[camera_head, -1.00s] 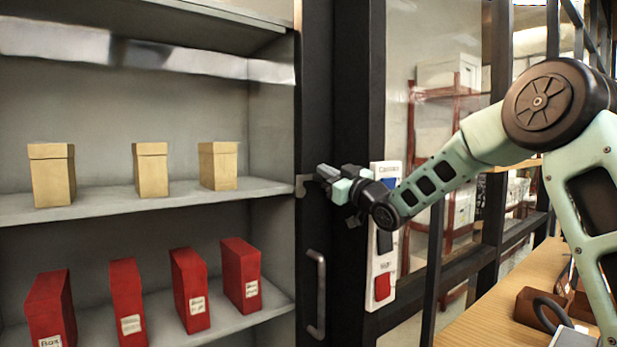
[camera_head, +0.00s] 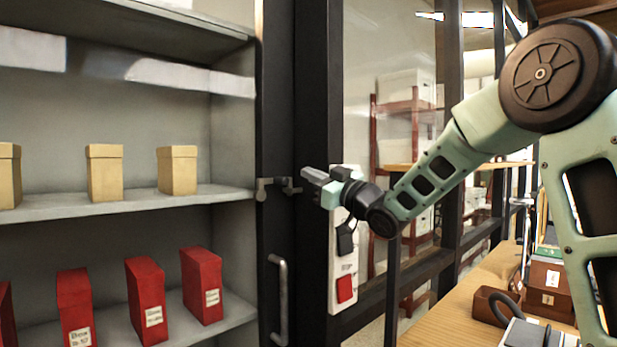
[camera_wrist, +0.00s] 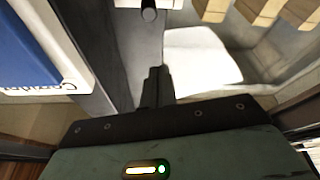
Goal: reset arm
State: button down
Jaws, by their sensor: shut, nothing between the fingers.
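My gripper (camera_head: 312,178) is at the end of my outstretched arm, in front of the dark frame post between the shelf unit and the glass partition. Its fingers point left and are shut with nothing between them. In the head view it appears close to a small metal latch (camera_head: 275,187) on the post; I cannot tell the gap. In the wrist view the shut fingers (camera_wrist: 157,85) show at the middle, over the blurred shelf area.
A shelf unit holds tan boxes (camera_head: 105,172) above and red boxes (camera_head: 147,300) below. A vertical handle (camera_head: 279,300) is on the post. A white panel with a red square (camera_head: 345,289) is behind my arm. A wooden desk (camera_head: 440,325) with items stands at right.

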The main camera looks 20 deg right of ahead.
dwell(0.3)
jog(key=s+a+f+m+g+h, duration=0.2)
jog(key=a+f+g+h, duration=0.15)
jog(key=a+f, duration=0.6)
jog(key=s+a+f+g, duration=0.7)
jog(key=s+a+f, duration=0.2)
jog(key=s+f, duration=0.2)
jog(key=s+f+g+h, duration=0.2)
jog(key=s+f+g, duration=0.2)
jog(key=s, duration=1)
jog(key=s+f+n+g+h, duration=0.1)
jog(key=s+f+g, duration=0.4)
jog(key=s, duration=1)
jog(key=shift+f+n+h, duration=0.3)
jog(key=shift+f+h, duration=0.45)
jog(key=shift+h, duration=0.1)
jog(key=shift+w+g, duration=0.1)
jog(key=shift+g, duration=0.15)
